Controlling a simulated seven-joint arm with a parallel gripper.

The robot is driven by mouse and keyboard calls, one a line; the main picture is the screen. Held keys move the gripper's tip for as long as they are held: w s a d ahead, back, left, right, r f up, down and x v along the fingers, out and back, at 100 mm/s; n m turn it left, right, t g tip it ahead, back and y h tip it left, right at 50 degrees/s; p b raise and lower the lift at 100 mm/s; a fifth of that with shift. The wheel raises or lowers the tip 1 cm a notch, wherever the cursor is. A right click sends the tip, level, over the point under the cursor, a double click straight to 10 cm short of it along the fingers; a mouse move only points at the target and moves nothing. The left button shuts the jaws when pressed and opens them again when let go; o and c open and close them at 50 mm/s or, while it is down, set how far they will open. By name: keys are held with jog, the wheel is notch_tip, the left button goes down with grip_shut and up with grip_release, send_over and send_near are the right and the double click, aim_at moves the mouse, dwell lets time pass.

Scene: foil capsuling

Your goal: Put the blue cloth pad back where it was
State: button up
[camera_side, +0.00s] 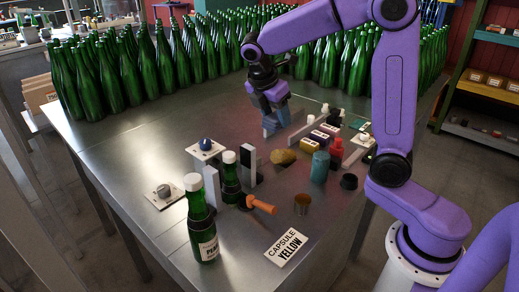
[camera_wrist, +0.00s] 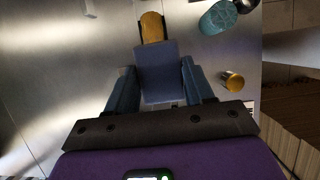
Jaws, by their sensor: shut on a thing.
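My gripper (camera_side: 273,118) hangs above the back middle of the steel table in the side view. In the wrist view, its two blue-grey fingers (camera_wrist: 161,88) are on either side of the blue cloth pad (camera_wrist: 163,66), and they are shut on it. The pad is a flat blue rectangle. In the side view a little blue shows at the fingertips, but I cannot tell pad from finger there. Whether the pad touches the table is unclear.
A tan sponge-like lump (camera_side: 283,156), a turquoise cylinder (camera_side: 320,167), a red bottle (camera_side: 335,152) and small boxes (camera_side: 307,144) stand close by. Many green bottles (camera_side: 195,52) line the back.

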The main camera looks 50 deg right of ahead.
jog(key=s+d+f, duration=0.2)
jog(key=d, duration=0.2)
jog(key=w+d+f, duration=0.1)
jog(key=w+f, duration=0.2)
jog(key=w, duration=0.1)
jog(key=w+d+f, duration=0.1)
jog(key=w+f, duration=0.2)
jog(key=w, duration=0.1)
jog(key=w+f, duration=0.4)
jog(key=w, duration=0.1)
jog(key=shift+d, duration=0.4)
jog(key=shift+w+f, duration=0.25)
jog(key=shift+f, duration=1.5)
jog(key=shift+f, duration=0.2)
jog(key=o, duration=1.1)
jog(key=shift+r, duration=0.1)
